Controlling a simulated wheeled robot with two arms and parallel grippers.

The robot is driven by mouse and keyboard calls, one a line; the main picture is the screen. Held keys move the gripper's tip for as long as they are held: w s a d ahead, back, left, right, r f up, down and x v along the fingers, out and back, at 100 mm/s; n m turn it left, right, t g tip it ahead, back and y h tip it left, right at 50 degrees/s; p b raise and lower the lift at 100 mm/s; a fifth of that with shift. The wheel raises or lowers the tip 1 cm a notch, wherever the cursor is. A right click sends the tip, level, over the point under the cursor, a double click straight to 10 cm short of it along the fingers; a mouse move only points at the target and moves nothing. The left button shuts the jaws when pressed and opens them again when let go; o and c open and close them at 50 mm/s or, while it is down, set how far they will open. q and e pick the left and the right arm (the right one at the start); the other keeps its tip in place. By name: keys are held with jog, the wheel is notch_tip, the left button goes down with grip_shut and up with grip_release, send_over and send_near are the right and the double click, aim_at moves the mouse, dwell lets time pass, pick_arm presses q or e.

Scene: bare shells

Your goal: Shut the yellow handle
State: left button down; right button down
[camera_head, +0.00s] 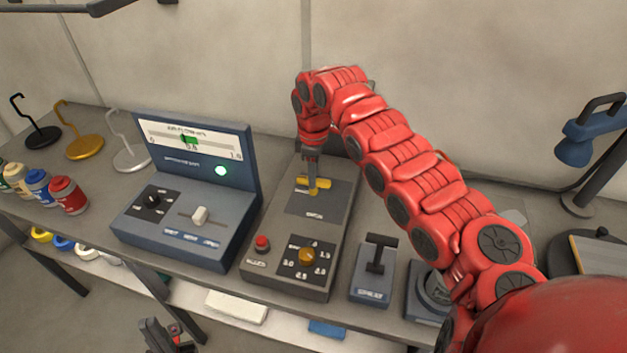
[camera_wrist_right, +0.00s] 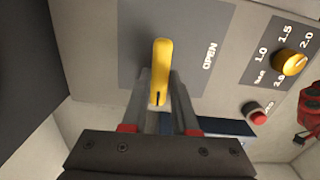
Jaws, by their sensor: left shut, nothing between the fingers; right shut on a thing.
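The yellow handle (camera_head: 320,183) sits on the dark plate of a grey control box (camera_head: 258,218) in the middle of the bench. It also shows in the right wrist view (camera_wrist_right: 162,62), long and narrow, with the word OPEN printed on the plate to its right. My right gripper (camera_head: 312,190) reaches down onto the handle from above. In the right wrist view its fingers (camera_wrist_right: 160,100) are shut on the handle's near end. My left gripper (camera_head: 165,338) is low at the bottom edge of the head view, below the bench front, shut and empty.
The same box carries a red button (camera_head: 262,243) and a yellow knob (camera_head: 307,257). A blue-grey meter console (camera_head: 185,235) with a slider stands to the left. A small lever box (camera_head: 372,285) stands to the right. Paint bottles (camera_head: 68,193) and hooked stands (camera_head: 82,145) are at far left.

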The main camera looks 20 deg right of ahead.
jog(key=shift+m+b, duration=0.3)
jog(key=shift+m, duration=0.1)
jog(key=c, duration=0.7)
grip_release()
jog(key=shift+r, duration=0.25)
notch_tip(320, 180, up, 8)
jog(key=shift+b, duration=0.75)
jog(key=shift+r+p, duration=4.1)
jog(key=shift+r, duration=0.4)
